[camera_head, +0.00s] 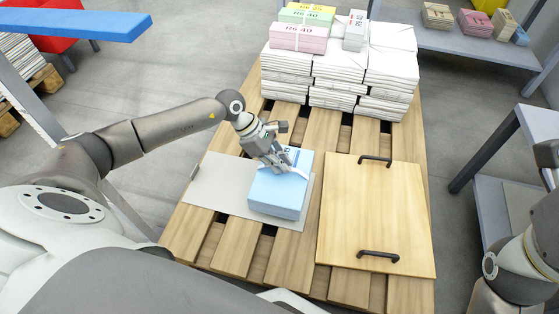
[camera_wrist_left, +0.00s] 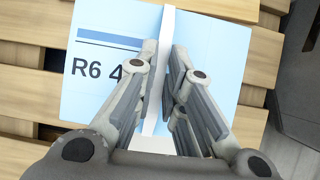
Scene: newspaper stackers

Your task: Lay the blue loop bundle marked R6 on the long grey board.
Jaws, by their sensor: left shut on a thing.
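The blue bundle (camera_head: 277,194) has a white loop strap over its top. In the left wrist view the bundle (camera_wrist_left: 105,55) shows the print "R6 4", partly covered by my fingers. My left gripper (camera_head: 281,168) is above the bundle, and its fingers (camera_wrist_left: 163,80) are shut on the upright white loop (camera_wrist_left: 168,30). The long grey board (camera_head: 222,187) lies flat on the wooden pallet. In the head view the bundle covers the board's right part; I cannot tell whether it touches the board or hangs above it. My right gripper is out of view.
A wooden lid board (camera_head: 375,215) with two black handles lies right of the grey board. White paper stacks (camera_head: 335,70) with pink, green and yellow bundles stand at the pallet's far end. A blue beam (camera_head: 75,25) is at upper left. A grey table (camera_head: 500,160) stands at right.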

